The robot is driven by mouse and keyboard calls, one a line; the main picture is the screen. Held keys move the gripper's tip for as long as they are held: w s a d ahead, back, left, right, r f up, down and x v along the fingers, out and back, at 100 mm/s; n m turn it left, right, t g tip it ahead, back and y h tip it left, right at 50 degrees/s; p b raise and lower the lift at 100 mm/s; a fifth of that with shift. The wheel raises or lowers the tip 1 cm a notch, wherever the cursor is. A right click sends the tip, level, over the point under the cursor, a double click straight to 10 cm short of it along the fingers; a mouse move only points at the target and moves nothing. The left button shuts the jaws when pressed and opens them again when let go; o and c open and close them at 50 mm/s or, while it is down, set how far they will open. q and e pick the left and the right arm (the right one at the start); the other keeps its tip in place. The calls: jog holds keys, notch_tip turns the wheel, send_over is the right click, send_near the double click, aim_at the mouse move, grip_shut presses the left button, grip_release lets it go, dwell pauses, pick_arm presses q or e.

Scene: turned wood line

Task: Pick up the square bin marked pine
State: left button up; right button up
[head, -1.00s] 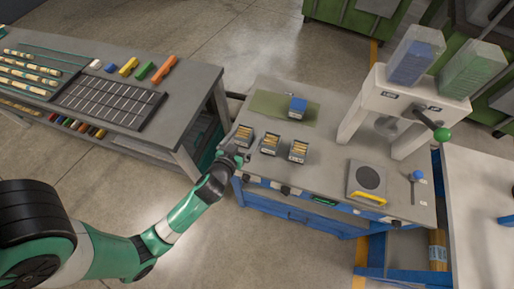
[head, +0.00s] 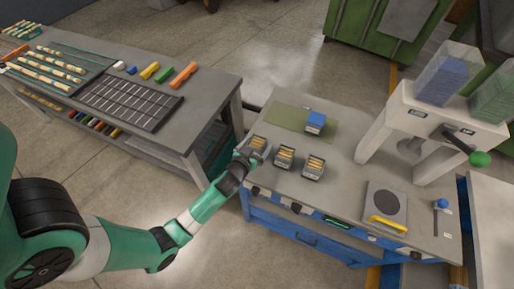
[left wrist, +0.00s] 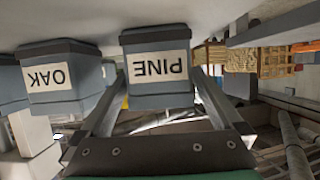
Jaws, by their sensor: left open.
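The square bin marked PINE (left wrist: 157,72) is grey with a white label, upside down in the left wrist view. In the head view it is the leftmost bin (head: 258,145) of the row, holding light wood pieces, partly covered by my gripper. My left gripper (head: 246,153) is open at the bin's near side. In the left wrist view, its two fingers (left wrist: 160,84) point toward the PINE bin, one on either side of the label; contact cannot be told. My right gripper is not in view.
A bin marked OAK (left wrist: 62,78) stands close beside the PINE bin. In the head view two more bins, a middle one (head: 284,157) and a right one (head: 313,167), stand in the row. A blue-topped box (head: 315,122) sits on a green mat (head: 287,117) behind. A press frame (head: 430,125) stands right.

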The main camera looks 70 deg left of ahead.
aim_at(260, 141)
pick_arm(q)
jog(key=x, duration=0.3)
jog(key=shift+w+a+b, duration=0.2)
jog(key=shift+b, duration=0.1)
jog(key=c, duration=1.4)
